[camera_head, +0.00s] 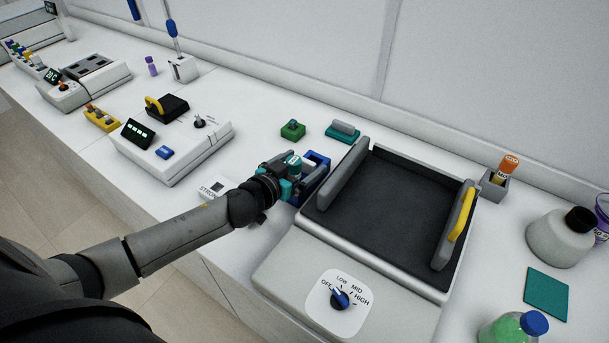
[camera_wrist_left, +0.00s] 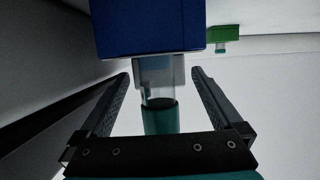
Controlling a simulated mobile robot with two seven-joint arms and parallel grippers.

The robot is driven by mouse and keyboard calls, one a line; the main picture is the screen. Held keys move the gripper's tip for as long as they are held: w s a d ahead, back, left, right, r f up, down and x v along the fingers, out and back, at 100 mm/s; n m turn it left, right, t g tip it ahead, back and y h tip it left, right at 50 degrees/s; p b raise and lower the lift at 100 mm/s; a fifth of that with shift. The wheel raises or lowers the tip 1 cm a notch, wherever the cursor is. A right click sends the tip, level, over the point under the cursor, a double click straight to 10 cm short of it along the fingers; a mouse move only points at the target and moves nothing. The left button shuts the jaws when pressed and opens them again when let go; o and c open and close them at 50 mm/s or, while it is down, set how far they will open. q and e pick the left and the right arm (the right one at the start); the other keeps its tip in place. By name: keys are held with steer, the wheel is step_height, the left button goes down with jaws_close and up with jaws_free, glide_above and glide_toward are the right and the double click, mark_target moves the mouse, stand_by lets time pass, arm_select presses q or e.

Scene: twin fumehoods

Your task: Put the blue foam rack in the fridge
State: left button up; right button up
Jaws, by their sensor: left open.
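The blue foam rack (camera_head: 318,158) stands on the white bench just left of the large black-topped machine. It is partly hidden behind my left gripper (camera_head: 299,180). In the left wrist view the rack is a dark blue block (camera_wrist_left: 150,28) beyond the fingertips. A clear tube with a teal cap (camera_wrist_left: 160,118) shows against the rack, between the open fingers of my left gripper (camera_wrist_left: 160,76). The fingers stand apart from the tube on both sides. I cannot tell whether the fingertips touch the rack. No fridge shows, and my right gripper is not in view.
The black-topped machine (camera_head: 335,249) stands close right of my gripper. A white device with a display (camera_head: 185,158) is to the left. A green block (camera_head: 293,130) and a teal holder (camera_head: 342,132) are behind. Bottles and a grey tube holder (camera_head: 494,186) stand at right.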

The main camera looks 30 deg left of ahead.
arm_select(q)
steer(key=shift+w+d+f, duration=0.1)
steer(key=shift+w+f, duration=0.1)
steer(key=shift+w, duration=0.35)
steer(key=c, duration=1.4)
steer(key=shift+r, duration=0.15)
